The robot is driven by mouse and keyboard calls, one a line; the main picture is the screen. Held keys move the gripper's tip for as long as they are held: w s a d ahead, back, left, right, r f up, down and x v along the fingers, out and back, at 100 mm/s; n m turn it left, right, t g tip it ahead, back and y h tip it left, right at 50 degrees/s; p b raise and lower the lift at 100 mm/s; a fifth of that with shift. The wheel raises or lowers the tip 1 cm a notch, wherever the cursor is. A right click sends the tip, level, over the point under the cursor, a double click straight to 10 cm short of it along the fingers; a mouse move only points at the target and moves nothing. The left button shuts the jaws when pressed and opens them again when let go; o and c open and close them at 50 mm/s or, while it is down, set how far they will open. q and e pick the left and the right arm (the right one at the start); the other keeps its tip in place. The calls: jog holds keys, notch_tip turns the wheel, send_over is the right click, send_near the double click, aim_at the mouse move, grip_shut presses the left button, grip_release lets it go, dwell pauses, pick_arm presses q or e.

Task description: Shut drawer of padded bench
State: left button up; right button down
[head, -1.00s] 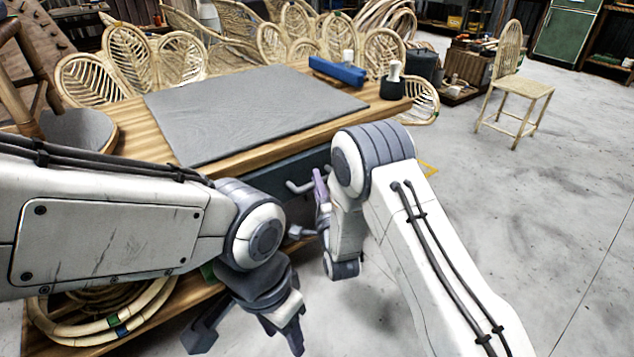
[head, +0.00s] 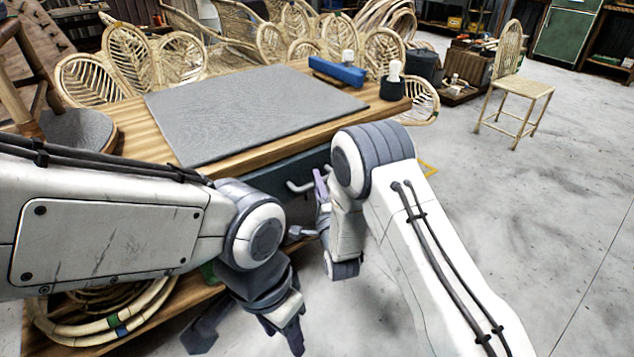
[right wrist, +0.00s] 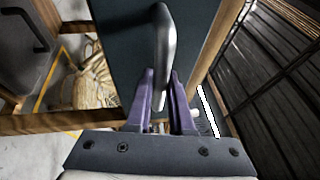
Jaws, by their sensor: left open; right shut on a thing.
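The padded bench has a wooden top with a grey pad (head: 250,110). Its dark drawer front (head: 285,172) shows under the near edge, largely flush with the bench as far as I can see. A grey bar handle (head: 298,187) sticks out from it. My right gripper (head: 319,187) is at this handle, its purple fingers shut on it. In the right wrist view the handle (right wrist: 164,50) runs between the fingers (right wrist: 164,85), in front of the dark drawer front (right wrist: 205,30). My left gripper (head: 247,335) is open and empty, low in front of the bench. My arms hide part of the drawer.
A blue object (head: 338,71) and a dark cup (head: 393,86) stand at the bench top's back right. Rattan coils (head: 100,325) lie on the lower shelf. Rattan chair backs stand behind. A chair (head: 515,90) stands on the right, with open floor before it.

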dwell(0.3)
jog(key=shift+w+a+b, duration=0.45)
jog(key=shift+w+a, duration=0.35)
jog(key=shift+w, duration=0.3)
jog(key=c, duration=0.8)
grip_release()
jog(key=shift+s+f, duration=0.1)
jog(key=p+v, duration=0.1)
jog(key=v, duration=0.9)
